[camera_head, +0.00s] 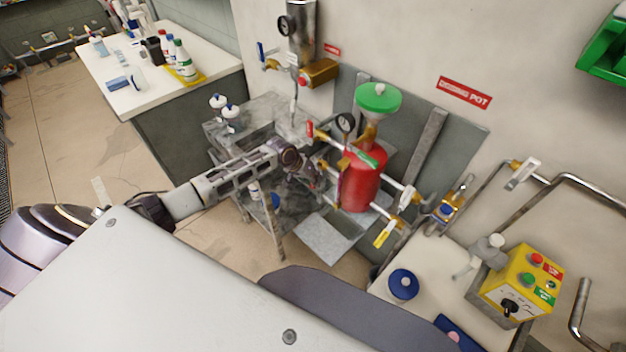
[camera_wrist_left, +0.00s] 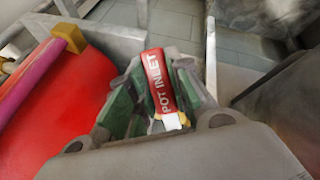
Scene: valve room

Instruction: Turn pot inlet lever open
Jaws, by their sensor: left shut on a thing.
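The red pot inlet lever (camera_wrist_left: 158,80), labelled POT INLET, sits between the green finger pads of my left gripper (camera_wrist_left: 150,105) in the left wrist view. The gripper is shut on it. In the head view, my left gripper (camera_head: 312,175) is at the left side of the red dosing pot (camera_head: 361,184) and hides most of the lever. The pot's red side (camera_wrist_left: 70,105) fills the left of the wrist view. My right gripper is not in view.
A green funnel (camera_head: 378,98) stands above the pot, and a gauge (camera_head: 345,122) sits beside it. A yellow-handled valve (camera_head: 384,233) is at lower right. A grey cart (camera_head: 262,118) stands behind my left arm. A yellow control box (camera_head: 522,283) is on the right counter.

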